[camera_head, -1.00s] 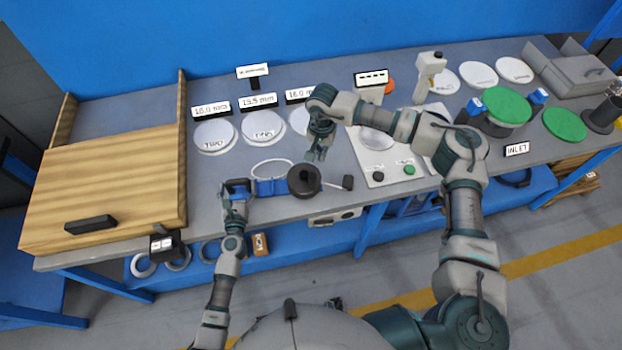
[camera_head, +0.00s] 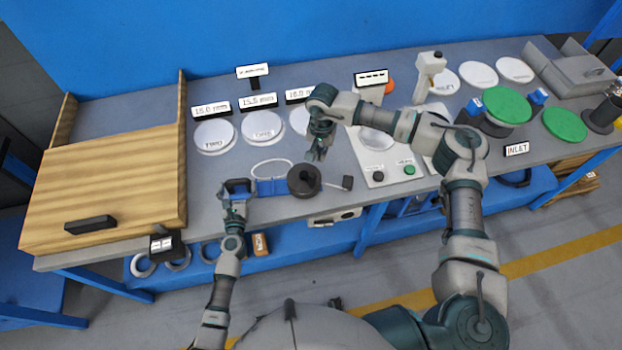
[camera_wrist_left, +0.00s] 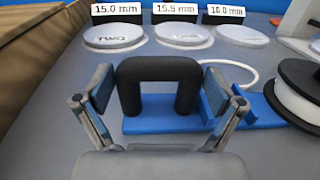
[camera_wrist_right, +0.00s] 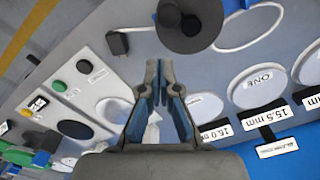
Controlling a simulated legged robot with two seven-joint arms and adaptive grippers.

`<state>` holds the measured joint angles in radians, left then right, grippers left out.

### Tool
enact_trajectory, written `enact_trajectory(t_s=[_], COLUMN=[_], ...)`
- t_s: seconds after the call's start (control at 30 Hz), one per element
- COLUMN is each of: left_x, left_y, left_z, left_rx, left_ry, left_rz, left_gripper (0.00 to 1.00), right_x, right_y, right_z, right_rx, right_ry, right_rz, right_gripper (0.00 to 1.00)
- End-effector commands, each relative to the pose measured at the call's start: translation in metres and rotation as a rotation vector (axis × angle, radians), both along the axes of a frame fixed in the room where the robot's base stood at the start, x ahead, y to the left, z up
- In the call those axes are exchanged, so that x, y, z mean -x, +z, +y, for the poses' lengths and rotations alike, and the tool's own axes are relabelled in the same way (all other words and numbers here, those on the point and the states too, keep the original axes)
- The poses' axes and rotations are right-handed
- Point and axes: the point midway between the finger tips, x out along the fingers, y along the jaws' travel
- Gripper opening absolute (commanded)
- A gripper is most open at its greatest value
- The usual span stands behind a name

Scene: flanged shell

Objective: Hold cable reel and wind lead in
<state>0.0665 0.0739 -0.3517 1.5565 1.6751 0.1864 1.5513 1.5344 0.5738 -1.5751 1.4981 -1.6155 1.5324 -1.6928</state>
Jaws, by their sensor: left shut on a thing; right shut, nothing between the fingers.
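The cable reel (camera_head: 304,181) is a dark spool on a blue base (camera_head: 272,187) near the bench's front edge. It shows at the right edge of the left wrist view (camera_wrist_left: 300,92) and at the top of the right wrist view (camera_wrist_right: 190,22). A white lead (camera_head: 272,163) lies in a loop behind the base. My left gripper (camera_head: 236,190) is shut on the black handle (camera_wrist_left: 158,70) at the base's left end. A small black plug (camera_head: 347,183) lies right of the reel. My right gripper (camera_head: 316,157) is shut and empty, above and behind the reel, apart from it.
A wooden box (camera_head: 110,185) stands at the left. White discs (camera_head: 214,135) with size labels lie behind the reel. A panel with a green button (camera_head: 409,170) is to the right. Green discs (camera_head: 565,125) lie further right.

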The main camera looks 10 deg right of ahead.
Motion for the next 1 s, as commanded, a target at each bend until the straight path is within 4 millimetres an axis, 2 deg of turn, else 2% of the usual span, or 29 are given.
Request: enact_trajectory(t_s=[0.17,1.0], left_x=[0.0,0.0], left_y=[0.001,0.001], left_z=[-0.001,-0.001], left_rx=[0.001,0.001], left_ry=[-0.001,-0.002], left_rz=[-0.002,-0.002], left_gripper=[0.24,0.24], right_x=[0.0,0.0], right_y=[-0.004,-0.058], right_z=[0.0,0.0], right_rx=[0.0,0.0], right_ry=[0.0,0.001], right_rz=[0.001,0.001], right_gripper=[0.0,0.0])
